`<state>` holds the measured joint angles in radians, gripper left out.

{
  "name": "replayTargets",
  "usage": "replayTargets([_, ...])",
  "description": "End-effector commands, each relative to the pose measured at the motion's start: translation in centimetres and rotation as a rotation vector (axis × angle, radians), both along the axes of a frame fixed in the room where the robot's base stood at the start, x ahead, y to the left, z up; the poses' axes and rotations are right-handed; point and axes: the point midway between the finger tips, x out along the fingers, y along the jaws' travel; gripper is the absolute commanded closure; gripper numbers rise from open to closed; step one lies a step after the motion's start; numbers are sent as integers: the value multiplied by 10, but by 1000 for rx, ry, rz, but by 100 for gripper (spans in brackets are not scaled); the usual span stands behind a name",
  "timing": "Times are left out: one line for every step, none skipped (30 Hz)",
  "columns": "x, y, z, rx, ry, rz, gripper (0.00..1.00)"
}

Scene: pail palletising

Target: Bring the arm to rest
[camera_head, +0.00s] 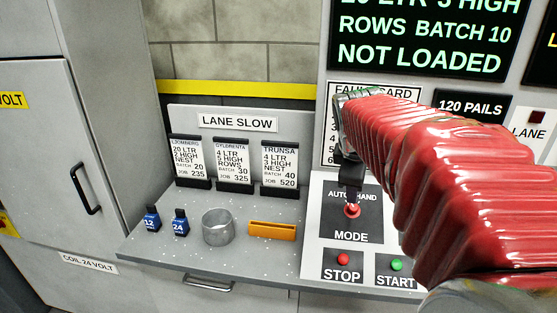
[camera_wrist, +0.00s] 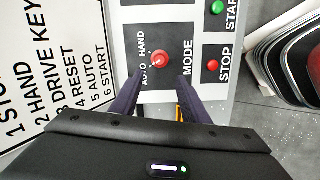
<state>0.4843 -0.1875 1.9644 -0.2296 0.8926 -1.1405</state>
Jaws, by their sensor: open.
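My arm, in a red ribbed cover, reaches in from the right in the head view. My gripper (camera_head: 351,190) points down at the mode switch (camera_head: 352,211), a red knob on the dark AUTO/HAND plate. In the wrist view my gripper (camera_wrist: 158,90) has its two dark fingers apart, with nothing held between them. The red knob (camera_wrist: 160,60) shows just beyond and between the fingertips in that view. Whether the fingers touch it I cannot tell.
The panel has a red STOP button (camera_head: 343,259) and a green START button (camera_head: 396,265). A shelf (camera_head: 190,255) at left bears two blue tags (camera_head: 180,222), a grey ring (camera_head: 217,227) and an orange holder (camera_head: 272,230). Job cards (camera_head: 234,162) stand behind. A screen (camera_head: 430,40) reads NOT LOADED.

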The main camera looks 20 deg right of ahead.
Motion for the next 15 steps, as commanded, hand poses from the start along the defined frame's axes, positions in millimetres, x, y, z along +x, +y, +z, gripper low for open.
replayTargets([0, 0, 0, 0, 0, 0, 58])
replayTargets([0, 0, 0, 0, 0, 0, 58])
replayTargets([0, 0, 0, 0, 0, 0, 58])
replayTargets([0, 0, 0, 0, 0, 0, 58])
replayTargets([0, 0, 0, 0, 0, 0, 58])
replayTargets([0, 0, 0, 1, -1, -2, 58])
replayTargets([0, 0, 0, 2, -2, -5, 58])
replayTargets([0, 0, 0, 4, -4, -10, 58])
replayTargets([0, 0, 0, 8, -10, -23, 58])
replayTargets([0, 0, 0, 13, -14, -34, 58])
replayTargets([0, 0, 0, 19, -22, -51, 58])
replayTargets([0, 0, -1, 30, -33, -78, 58])
replayTargets([0, 1, -1, 41, -44, -103, 58])
replayTargets([-1, 2, -3, 57, -53, -131, 58])
replayTargets([-2, 4, -8, 81, -64, -175, 58])
